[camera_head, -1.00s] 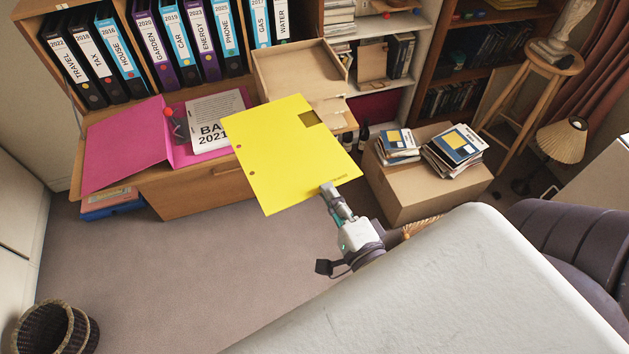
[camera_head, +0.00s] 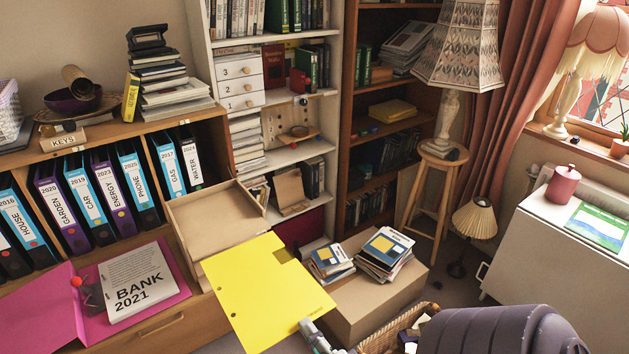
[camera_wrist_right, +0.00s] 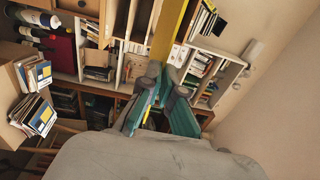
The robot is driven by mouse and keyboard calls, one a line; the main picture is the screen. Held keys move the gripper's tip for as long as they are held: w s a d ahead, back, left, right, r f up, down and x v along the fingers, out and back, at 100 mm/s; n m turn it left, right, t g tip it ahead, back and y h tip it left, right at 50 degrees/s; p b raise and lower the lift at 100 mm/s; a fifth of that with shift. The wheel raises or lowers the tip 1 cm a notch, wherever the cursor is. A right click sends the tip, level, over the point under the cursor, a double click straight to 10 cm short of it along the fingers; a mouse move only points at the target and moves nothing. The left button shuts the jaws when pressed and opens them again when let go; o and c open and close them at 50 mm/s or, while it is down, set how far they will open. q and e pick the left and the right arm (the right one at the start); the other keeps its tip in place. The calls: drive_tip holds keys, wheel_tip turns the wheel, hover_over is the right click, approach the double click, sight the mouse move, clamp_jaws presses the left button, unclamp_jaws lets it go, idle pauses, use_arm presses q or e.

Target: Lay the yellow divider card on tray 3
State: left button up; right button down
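The yellow divider card (camera_head: 262,295), with a cut-out at one corner and punched holes, is in the lower middle of the head view. My right gripper (camera_head: 306,324) is shut on its near right corner. The wrist view shows the card (camera_wrist_right: 169,28) edge-on between the fingers of my right gripper (camera_wrist_right: 166,72). A white drawer stack stands on the white shelf, with fronts marked 3 (camera_head: 238,69), 2 (camera_head: 240,86) and 1 (camera_head: 242,102). The card is well below and in front of it. An unmarked, shallow wooden tray (camera_head: 215,217) lies behind the card. My left gripper is out of view.
A pink folder (camera_head: 35,312) with a BANK 2021 booklet (camera_head: 139,281) lies left of the card. A cardboard box (camera_head: 375,300) bearing book stacks (camera_head: 385,252) stands to the right. Binders (camera_head: 108,195) fill the left shelf. A wicker basket (camera_head: 400,325) is in front of the box.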

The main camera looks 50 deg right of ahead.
sight(299, 317)
drive_tip(key=x, duration=0.3)
drive_tip(key=shift+w, duration=0.3)
drive_tip(key=p+x, duration=0.1)
drive_tip(key=x, duration=0.4)
drive_tip(key=shift+w+f, duration=0.1)
drive_tip(key=shift+w, duration=0.3)
drive_tip(key=x, duration=0.6)
drive_tip(key=shift+w+d+f, duration=0.1)
drive_tip(key=shift+w, duration=0.3)
drive_tip(key=x, duration=0.5)
drive_tip(key=shift+f, duration=0.15)
drive_tip(key=shift+b+x, duration=0.65)
drive_tip(key=shift+x, duration=2.85)
drive_tip(key=shift+f+b, duration=0.45)
drive_tip(key=shift+f, duration=0.25)
drive_tip(key=c, duration=1.4)
unclamp_jaws()
drive_tip(key=shift+a, duration=0.25)
